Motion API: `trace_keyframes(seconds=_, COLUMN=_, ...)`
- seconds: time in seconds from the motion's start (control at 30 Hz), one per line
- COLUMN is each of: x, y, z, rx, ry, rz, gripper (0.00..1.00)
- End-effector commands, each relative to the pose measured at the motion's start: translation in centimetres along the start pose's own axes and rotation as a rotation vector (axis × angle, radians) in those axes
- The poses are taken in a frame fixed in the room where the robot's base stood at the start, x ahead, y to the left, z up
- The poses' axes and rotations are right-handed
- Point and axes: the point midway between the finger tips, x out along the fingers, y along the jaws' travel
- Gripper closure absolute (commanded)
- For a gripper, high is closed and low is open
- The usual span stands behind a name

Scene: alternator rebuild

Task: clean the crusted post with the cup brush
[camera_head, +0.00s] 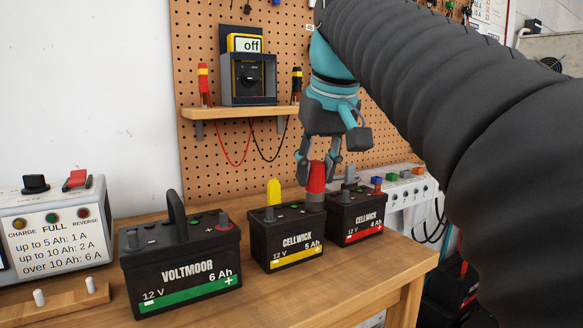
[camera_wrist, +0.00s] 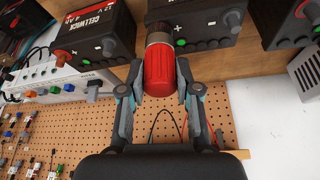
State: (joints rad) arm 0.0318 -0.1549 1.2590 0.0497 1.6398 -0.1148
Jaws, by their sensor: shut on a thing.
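My gripper (camera_head: 318,168) is shut on the red handle of the cup brush (camera_head: 316,178), which is upright with its grey metal cup downward. In the wrist view the brush (camera_wrist: 160,70) lies between the two fingers. Its cup is over the right end of the middle battery's top, the yellow-striped CELLWICK 5 Ah (camera_head: 288,243). The post under the cup is hidden, and I cannot tell how far down over it the cup sits. That battery's other post (camera_head: 268,213) is grey and uncovered. I see no clear crust.
The green-striped VOLTMOOR battery (camera_head: 182,262) with a tall handle stands at left, and the red-striped CELLWICK 4 Ah (camera_head: 355,217) close at right. A charger (camera_head: 50,235) and a wooden peg block (camera_head: 55,306) are far left. A meter (camera_head: 248,78) sits on the shelf behind. The bench front is clear.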

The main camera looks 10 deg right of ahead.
Motion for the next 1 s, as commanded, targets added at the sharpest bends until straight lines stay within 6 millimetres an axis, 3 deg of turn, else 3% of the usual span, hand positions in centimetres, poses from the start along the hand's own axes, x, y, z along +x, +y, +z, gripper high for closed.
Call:
trace_keyframes(seconds=0.6, x=0.02, y=0.06, z=-0.07, rx=-0.552, ry=0.0, rz=-0.234, gripper=0.96)
trace_keyframes(seconds=1.0, x=-0.03, y=-0.03, z=0.0, rx=-0.584, ry=0.0, rz=-0.247, gripper=0.96)
